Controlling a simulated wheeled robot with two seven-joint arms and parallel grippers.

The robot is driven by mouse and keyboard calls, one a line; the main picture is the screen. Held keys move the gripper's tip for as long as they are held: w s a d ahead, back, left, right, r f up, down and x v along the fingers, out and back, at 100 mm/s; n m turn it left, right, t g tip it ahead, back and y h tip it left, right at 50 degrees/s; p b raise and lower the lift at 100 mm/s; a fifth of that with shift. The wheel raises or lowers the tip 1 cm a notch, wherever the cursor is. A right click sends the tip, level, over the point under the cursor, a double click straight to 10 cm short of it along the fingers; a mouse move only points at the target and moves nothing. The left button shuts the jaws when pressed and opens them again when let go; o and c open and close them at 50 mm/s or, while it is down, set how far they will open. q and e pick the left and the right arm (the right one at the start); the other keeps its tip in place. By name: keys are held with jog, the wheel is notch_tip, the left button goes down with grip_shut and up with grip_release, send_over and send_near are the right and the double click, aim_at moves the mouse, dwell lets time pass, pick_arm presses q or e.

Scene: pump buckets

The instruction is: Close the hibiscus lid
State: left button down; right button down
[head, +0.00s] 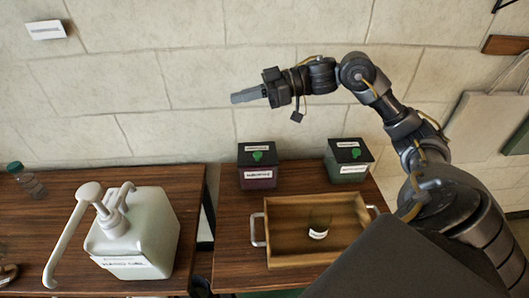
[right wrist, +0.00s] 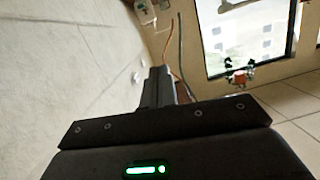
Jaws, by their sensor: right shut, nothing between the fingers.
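Two small boxes stand at the back of the right-hand table, each with a black lid, a green knob and small white labels. The left box (head: 257,181) is dark maroon and the right box (head: 347,174) is dark green. The label print is too small to read, so I cannot tell by name which is hibiscus. The maroon box's lid (head: 243,155) and the green box's lid (head: 337,158) both look down. My right gripper (head: 240,97) is shut and empty, raised above and behind the maroon box, pointing left. It also shows shut in the right wrist view (right wrist: 158,76). My left gripper is out of view.
A wooden tray (head: 284,259) with metal handles holds a small glass jar (head: 319,226) in front of the boxes. A white pump bucket (head: 150,235) and a clear bottle (head: 27,181) stand on the left table. A gap separates the tables. A stone wall (head: 135,90) rises behind.

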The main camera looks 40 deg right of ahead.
jog(key=s+d+f+g+h, duration=0.35)
jog(key=d+f+h, duration=0.35)
jog(key=d, duration=0.7)
jog(key=y, duration=0.1)
send_near(255, 154)
jog(key=w+a, duration=0.1)
jog(key=a, duration=0.2)
jog(key=f, duration=0.1)
jog(key=w+f+t+p, duration=0.1)
jog(key=f, duration=0.1)
jog(key=shift+a, duration=0.15)
jog(key=shift+f, duration=0.65)
